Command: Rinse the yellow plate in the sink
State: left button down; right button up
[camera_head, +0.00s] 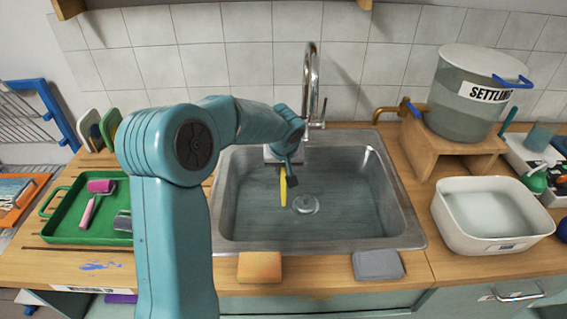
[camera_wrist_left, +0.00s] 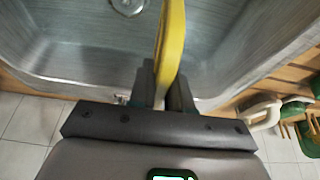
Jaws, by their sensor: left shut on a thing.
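The yellow plate (camera_head: 283,187) is seen edge-on in the head view, upright over the left half of the steel sink (camera_head: 350,195). My left gripper (camera_head: 287,168) is shut on the plate's edge. In the left wrist view the yellow plate (camera_wrist_left: 171,42) stands between the two dark fingers of the left gripper (camera_wrist_left: 166,84). The chrome faucet (camera_head: 311,85) rises behind the sink, just right of my left gripper. No water stream is clearly visible. The round drain (camera_head: 306,204) shows in the sink floor, right of the plate. My right gripper is not in view.
An orange sponge (camera_head: 260,267) and a grey cloth (camera_head: 378,265) lie at the sink's front edge. A green tray (camera_head: 66,215) with rollers is at left. A white basin (camera_head: 491,212) and a settling bucket (camera_head: 463,105) on a wooden stand are at right.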

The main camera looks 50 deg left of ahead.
pick_arm(q)
notch_tip(320, 180, down, 13)
jog(key=b, duration=0.7)
jog(key=shift+r, duration=0.15)
jog(key=shift+w, duration=0.1)
dwell(1.6)
jog(key=shift+r+p, duration=5.95)
jog(key=shift+r, duration=3.95)
jog(key=shift+r+p, duration=1.2)
jog(key=shift+r, duration=0.9)
jog(key=shift+f, duration=0.1)
